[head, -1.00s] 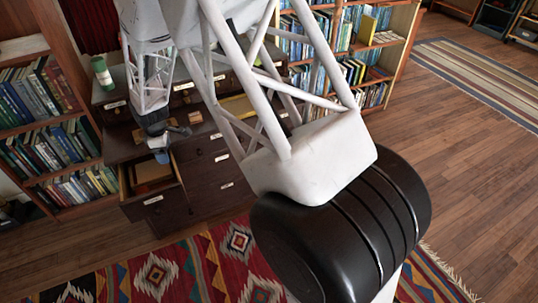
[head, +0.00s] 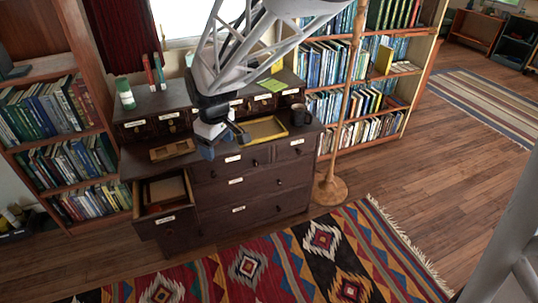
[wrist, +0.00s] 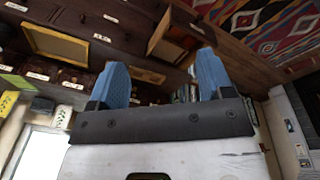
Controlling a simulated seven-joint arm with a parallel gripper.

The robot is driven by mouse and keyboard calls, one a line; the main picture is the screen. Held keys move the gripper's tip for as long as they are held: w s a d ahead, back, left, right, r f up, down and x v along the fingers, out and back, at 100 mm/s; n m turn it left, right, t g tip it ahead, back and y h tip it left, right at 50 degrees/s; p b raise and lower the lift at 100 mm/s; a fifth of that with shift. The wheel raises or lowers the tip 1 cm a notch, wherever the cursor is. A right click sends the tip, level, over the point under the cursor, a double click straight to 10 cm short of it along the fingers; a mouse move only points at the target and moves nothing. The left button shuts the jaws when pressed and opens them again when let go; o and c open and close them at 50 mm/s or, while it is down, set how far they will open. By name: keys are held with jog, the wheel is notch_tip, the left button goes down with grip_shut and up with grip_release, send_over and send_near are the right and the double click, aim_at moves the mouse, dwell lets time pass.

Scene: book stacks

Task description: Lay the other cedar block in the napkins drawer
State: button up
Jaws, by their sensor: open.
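My gripper (head: 209,145) is open and empty, with blue fingertips in front of the dark dresser's upper edge. In the wrist view my gripper (wrist: 162,68) has its two fingers apart with nothing between them. An open drawer (head: 163,221) juts out at the dresser's left, below and left of my gripper. A brown, flat, wood-coloured piece (head: 165,189) lies inside it. The drawer also shows in the wrist view (wrist: 160,37). Its label is too small to read. I cannot pick out a cedar block for certain.
A small wooden tray (head: 172,149) and a yellow-bottomed tray (head: 284,127) lie on the dresser top. A dark mug (head: 300,115) stands at its right, a green-and-white cylinder (head: 125,93) at its left. A wooden pole (head: 330,189) stands right of the dresser.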

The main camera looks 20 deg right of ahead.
jog(key=s+d+r+m, duration=0.2)
jog(key=s, duration=0.6)
jog(key=s+d+r+m, duration=0.2)
jog(key=s+d+m, duration=0.1)
jog(key=s, duration=0.6)
jog(key=s+d+r+m+t, duration=0.1)
jog(key=s+d+r+m, duration=0.1)
jog(key=s, duration=0.6)
jog(key=shift+s+d+r+m, duration=0.2)
jog(key=shift+s+m, duration=0.1)
jog(key=shift+m, duration=0.1)
